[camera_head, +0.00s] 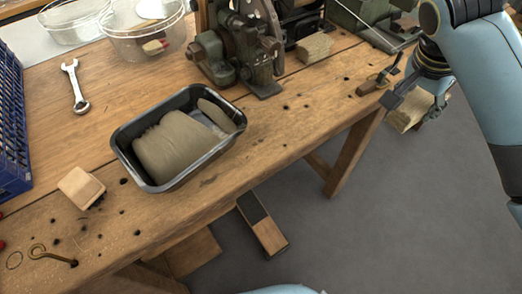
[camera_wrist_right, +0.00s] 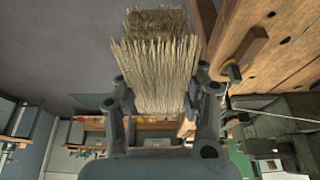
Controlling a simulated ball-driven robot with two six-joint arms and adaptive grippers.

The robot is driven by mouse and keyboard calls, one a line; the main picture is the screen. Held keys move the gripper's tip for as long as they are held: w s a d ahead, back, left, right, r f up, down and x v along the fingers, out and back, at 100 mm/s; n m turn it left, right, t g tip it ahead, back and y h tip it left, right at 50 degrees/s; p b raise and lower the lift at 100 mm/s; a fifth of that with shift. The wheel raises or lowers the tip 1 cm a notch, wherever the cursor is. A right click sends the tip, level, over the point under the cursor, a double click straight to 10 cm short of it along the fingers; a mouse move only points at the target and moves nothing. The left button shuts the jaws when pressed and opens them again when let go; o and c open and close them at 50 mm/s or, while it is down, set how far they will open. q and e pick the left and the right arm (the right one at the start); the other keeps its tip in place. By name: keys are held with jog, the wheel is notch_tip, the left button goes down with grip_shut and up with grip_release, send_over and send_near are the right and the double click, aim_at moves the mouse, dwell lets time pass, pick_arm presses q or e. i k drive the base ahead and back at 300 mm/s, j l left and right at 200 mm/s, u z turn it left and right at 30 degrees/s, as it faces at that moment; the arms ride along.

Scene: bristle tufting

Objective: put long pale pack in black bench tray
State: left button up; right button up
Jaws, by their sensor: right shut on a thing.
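The long pale pack (camera_wrist_right: 158,72), a bundle of straw-coloured bristles with a darker brown end, is gripped between the fingers of my right gripper (camera_wrist_right: 163,90) in the right wrist view. In the head view the pack (camera_head: 405,113) hangs off the bench's front edge at the right, over the grey floor, partly hidden by the gripper. The black bench tray (camera_head: 128,158) sits on the bench left of centre. It holds a wide olive-brown pack (camera_head: 177,144) and a narrower one (camera_head: 216,114) at its right end. My left gripper is not in view.
A wooden block (camera_head: 80,186), a wrench (camera_head: 74,86) and a blue crate (camera_head: 12,130) lie left of the tray. Clear tubs (camera_head: 145,45) and a green-grey machine (camera_head: 235,50) stand behind it. A small wooden-handled tool (camera_head: 374,84) lies near the right front edge.

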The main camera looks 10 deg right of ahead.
aim_at(185, 146)
jog(key=k+j+z, duration=0.15)
jog(key=k+j, duration=0.6)
jog(key=i+j, duration=0.1)
jog(key=j, duration=0.35)
jog(key=i+j, duration=0.15)
jog(key=j, duration=0.25)
jog(key=i+j+z, duration=0.1)
jog(key=j, duration=0.35)
